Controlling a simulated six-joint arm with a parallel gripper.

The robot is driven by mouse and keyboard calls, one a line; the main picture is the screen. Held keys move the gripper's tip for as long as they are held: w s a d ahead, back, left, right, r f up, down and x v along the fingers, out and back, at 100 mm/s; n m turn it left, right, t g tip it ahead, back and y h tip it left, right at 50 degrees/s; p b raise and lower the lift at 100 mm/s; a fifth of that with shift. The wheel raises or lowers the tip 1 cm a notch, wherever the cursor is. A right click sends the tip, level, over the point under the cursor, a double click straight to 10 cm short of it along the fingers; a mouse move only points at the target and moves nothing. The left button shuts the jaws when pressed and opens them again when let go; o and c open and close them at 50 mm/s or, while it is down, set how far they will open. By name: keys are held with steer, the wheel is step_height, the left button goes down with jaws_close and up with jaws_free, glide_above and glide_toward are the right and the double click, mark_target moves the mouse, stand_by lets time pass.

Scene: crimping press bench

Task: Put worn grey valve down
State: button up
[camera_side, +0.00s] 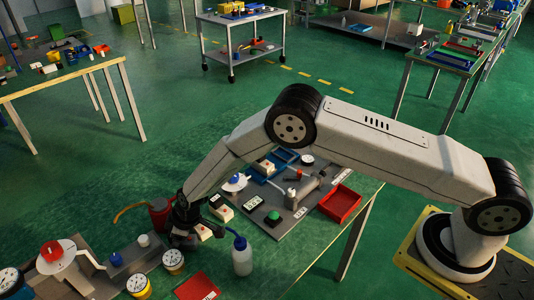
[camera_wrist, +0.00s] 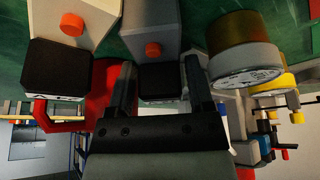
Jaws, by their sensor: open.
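A pale grey valve block (camera_wrist: 152,18) with an orange button and a black end piece stands in front of my gripper (camera_wrist: 160,90) in the wrist view. Its black end lies between the two fingers, which are open; I cannot tell whether either finger touches it. In the side view my gripper (camera_side: 188,225) is low over the near bench, by a pale block (camera_side: 204,232) with a red-orange spot that seems to be this valve. A second, similar block (camera_wrist: 75,25) is left of it in the wrist view, and shows in the side view (camera_side: 225,213).
Close by are a round gauge (camera_side: 173,260), a white bottle with a blue tip (camera_side: 242,261), a red can (camera_side: 160,214) and a red flat piece (camera_side: 197,287). A press fixture (camera_side: 292,195) and an empty red tray (camera_side: 341,203) are to the right.

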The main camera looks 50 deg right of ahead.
mark_target(196, 240)
steer(key=v, duration=1.2)
stand_by(0.6)
steer(key=s+d+r+m+h, duration=0.1)
steer(key=s+d+r+m, duration=0.1)
steer(key=s+d+r, duration=0.35)
steer(key=s+d+r+m+h, duration=0.1)
steer(key=s+d+r+m, duration=0.15)
steer(key=d, duration=0.65)
steer(key=s+d+r+m+h, duration=0.1)
steer(key=s+d+r+m, duration=0.2)
steer(key=s+d, duration=0.6)
steer(key=s+m, duration=0.1)
steer(key=s, duration=0.3)
steer(key=shift+d+r, duration=0.15)
steer(key=shift+d, duration=0.15)
steer(key=shift+o, duration=0.2)
steer(key=shift+s+d+m+g, duration=0.25)
steer(key=shift+s+g, duration=0.05)
steer(key=shift+s, duration=0.2)
